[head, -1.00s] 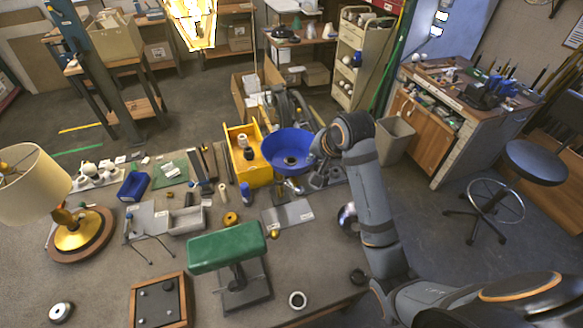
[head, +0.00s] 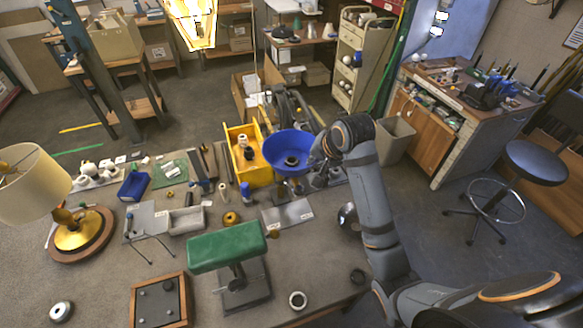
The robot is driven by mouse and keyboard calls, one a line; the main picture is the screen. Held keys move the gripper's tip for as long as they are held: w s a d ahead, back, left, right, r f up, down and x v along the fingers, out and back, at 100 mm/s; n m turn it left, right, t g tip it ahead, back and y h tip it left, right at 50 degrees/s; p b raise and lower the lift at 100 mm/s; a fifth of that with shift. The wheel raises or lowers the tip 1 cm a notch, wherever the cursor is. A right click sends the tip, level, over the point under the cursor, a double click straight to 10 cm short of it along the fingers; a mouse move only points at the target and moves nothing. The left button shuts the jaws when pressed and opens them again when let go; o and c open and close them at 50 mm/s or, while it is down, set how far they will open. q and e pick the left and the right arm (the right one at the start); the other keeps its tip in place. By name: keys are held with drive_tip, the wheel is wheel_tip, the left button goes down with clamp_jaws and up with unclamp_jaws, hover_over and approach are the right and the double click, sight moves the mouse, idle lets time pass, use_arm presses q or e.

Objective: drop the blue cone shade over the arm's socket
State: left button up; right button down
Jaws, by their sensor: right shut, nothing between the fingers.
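The blue cone shade (head: 288,144) is at the back right of the workbench, beside the yellow bin, with its wide open side facing up toward me. A dark round piece shows at the middle of its inside. The arm's socket cannot be made out apart from the shade; I cannot tell whether the shade sits on it. My right gripper (head: 318,176) is at the shade's right side, shut and with nothing between its fingers; its tips are small and partly hidden. My left gripper is not in view.
The yellow bin (head: 259,176) stands left of the shade. A green-shaded desk lamp (head: 228,246) is at the front middle, and a cream-shaded lamp (head: 30,185) at the left. A grey plate (head: 288,215) and small parts lie between.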

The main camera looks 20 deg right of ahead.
drive_tip(key=shift+f, duration=1.05)
idle(1.6)
drive_tip(key=c, duration=1.4)
unclamp_jaws()
drive_tip(key=shift+c, duration=0.2)
drive_tip(key=v, duration=1.2)
drive_tip(key=shift+s, duration=0.1)
